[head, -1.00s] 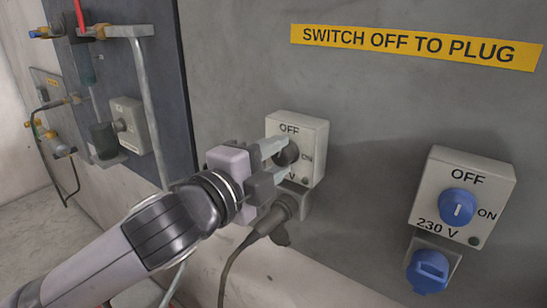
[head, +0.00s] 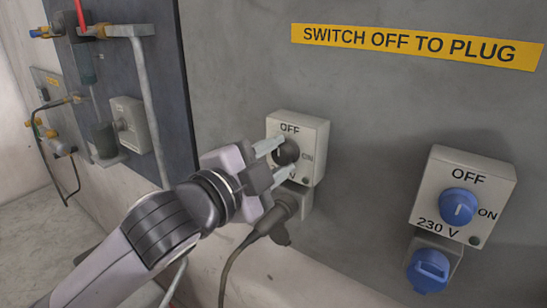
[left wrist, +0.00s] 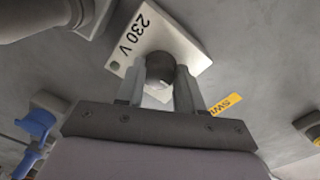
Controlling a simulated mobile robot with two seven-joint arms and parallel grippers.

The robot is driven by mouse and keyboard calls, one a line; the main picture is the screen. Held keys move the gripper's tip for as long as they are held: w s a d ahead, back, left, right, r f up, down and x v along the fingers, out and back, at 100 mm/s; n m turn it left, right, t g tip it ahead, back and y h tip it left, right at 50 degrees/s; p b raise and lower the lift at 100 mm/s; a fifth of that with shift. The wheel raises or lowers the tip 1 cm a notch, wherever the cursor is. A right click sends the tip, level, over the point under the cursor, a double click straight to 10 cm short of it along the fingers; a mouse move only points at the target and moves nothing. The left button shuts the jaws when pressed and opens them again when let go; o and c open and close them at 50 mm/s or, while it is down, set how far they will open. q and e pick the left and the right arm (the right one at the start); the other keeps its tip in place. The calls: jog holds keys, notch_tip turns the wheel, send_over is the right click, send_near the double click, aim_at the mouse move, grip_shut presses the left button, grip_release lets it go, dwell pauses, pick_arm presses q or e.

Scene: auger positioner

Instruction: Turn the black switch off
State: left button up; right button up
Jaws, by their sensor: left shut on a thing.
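The black switch (head: 289,152) is a round knob on a pale box (head: 312,150) on the grey wall, with OFF above it and ON to its right. A short pale mark shows near the knob's left side, looking roughly upright; the fingers partly hide the knob. My left gripper (head: 279,160) is shut on the black switch, one finger above and one below it in the head view. In the left wrist view the knob (left wrist: 160,68) sits between the two fingers (left wrist: 160,85), in front of the box marked 230 V (left wrist: 185,48). My right gripper is not in view.
A black plug with a cable (head: 272,218) sits in the socket below the box. To the right is a second box (head: 447,192) with a blue switch (head: 458,207) and a blue-capped socket (head: 428,270). A dark panel with pipes (head: 140,70) stands left.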

pick_arm(q)
jog(key=o, duration=1)
jog(key=shift+b+v, duration=0.65)
jog(key=shift+v, duration=2.9)
